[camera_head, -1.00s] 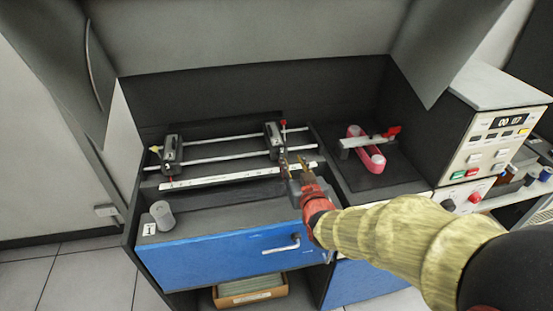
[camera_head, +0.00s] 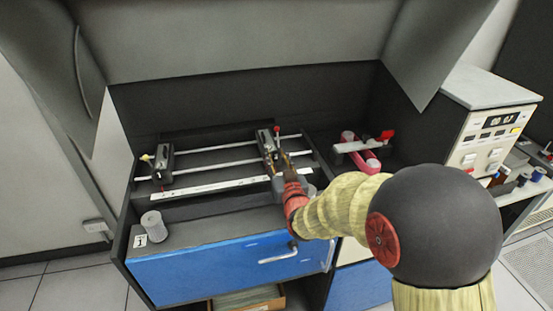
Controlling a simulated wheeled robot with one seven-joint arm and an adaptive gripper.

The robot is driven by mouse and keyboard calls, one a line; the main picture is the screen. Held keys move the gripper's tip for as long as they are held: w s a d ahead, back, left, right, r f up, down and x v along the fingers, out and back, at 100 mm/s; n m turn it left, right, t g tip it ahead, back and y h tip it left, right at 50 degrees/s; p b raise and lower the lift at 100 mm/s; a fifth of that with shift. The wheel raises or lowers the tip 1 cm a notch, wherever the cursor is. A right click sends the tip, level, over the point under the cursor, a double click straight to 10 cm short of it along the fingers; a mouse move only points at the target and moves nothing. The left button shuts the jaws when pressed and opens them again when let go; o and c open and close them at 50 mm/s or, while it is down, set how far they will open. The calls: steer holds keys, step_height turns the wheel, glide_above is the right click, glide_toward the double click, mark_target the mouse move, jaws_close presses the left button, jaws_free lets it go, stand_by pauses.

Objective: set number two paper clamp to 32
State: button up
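Two dark paper clamps sit on a pair of pale rails in the recessed bay. The left clamp (camera_head: 163,163) has a pale yellow knob and a red pointer at the ruler. The right clamp (camera_head: 265,143) has a red-topped lever (camera_head: 277,131); its number is too small to read. A white ruler strip (camera_head: 205,186) runs along the front of the rails. My gripper (camera_head: 284,160) is at the right clamp's front right side, and seems to touch or nearly touch it. The fingertips are small and partly merged with the clamp, so their opening is unclear. The ruler's figures cannot be read.
A grey cylinder (camera_head: 153,226) stands on the ledge at front left. A blue drawer front (camera_head: 215,268) with a metal handle lies below. A pink device (camera_head: 362,153) with a red lever and a control panel (camera_head: 490,137) stand to the right.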

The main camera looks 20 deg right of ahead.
steer(key=shift+w, duration=0.1)
steer(key=shift+c, duration=1)
jaws_close()
steer(key=shift+a, duration=0.1)
